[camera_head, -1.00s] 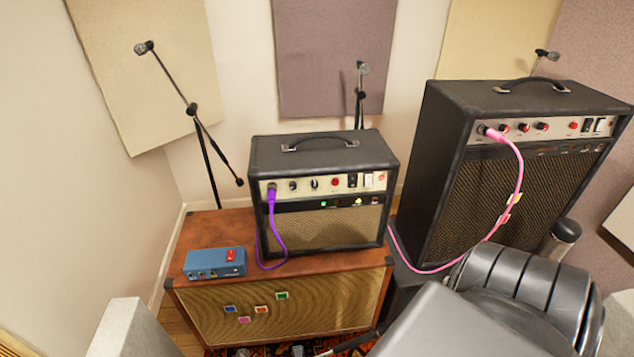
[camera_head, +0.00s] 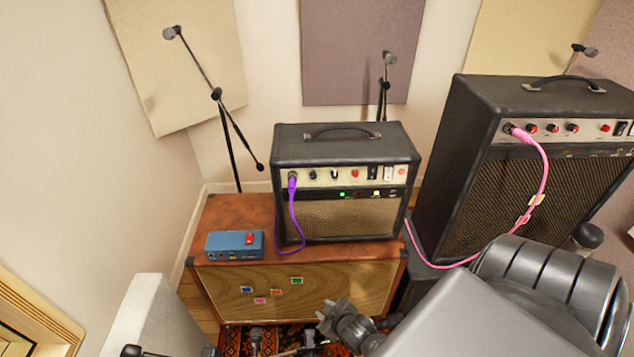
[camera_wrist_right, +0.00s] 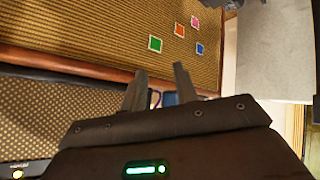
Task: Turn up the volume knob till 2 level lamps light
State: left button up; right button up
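The small black amp (camera_head: 345,145) stands on a brown cabinet (camera_head: 204,240). Labels are too small to read, so I cannot tell which is the volume knob. On the dark strip below, a green lamp (camera_head: 342,194) and a pale yellow lamp (camera_head: 376,194) glow. My right gripper (camera_head: 331,311) is below the amp, near the cabinet's lower front, apart from the knobs. In the right wrist view its fingers (camera_wrist_right: 160,82) are spread and empty. My left gripper is not visible.
A blue box (camera_head: 234,246) with a red switch lies left of the amp. A taller black amp (camera_head: 483,85) with a pink cable stands at the right. Microphone stands (camera_head: 226,125) rise behind. A pale block (camera_head: 150,310) stands at the front left.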

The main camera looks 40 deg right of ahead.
jog(key=w+d+r+t+h, duration=0.2)
jog(key=w+d+r+t, duration=0.4)
jog(key=r, duration=0.5)
jog(key=n+t+h, duration=0.2)
jog(key=t+h, duration=0.1)
jog(key=t, duration=0.3)
send_near(314, 178)
jog(key=shift+g+y, duration=0.3)
jog(key=p+x, duration=0.2)
jog(key=x, duration=0.1)
jog(key=r+p+x, duration=0.1)
jog(key=p+x, duration=0.1)
jog(key=x, duration=0.2)
jog(key=shift+s, duration=0.2)
jog(key=shift+w+d, duration=0.2)
jog(key=shift+w, duration=0.3)
grip_shut()
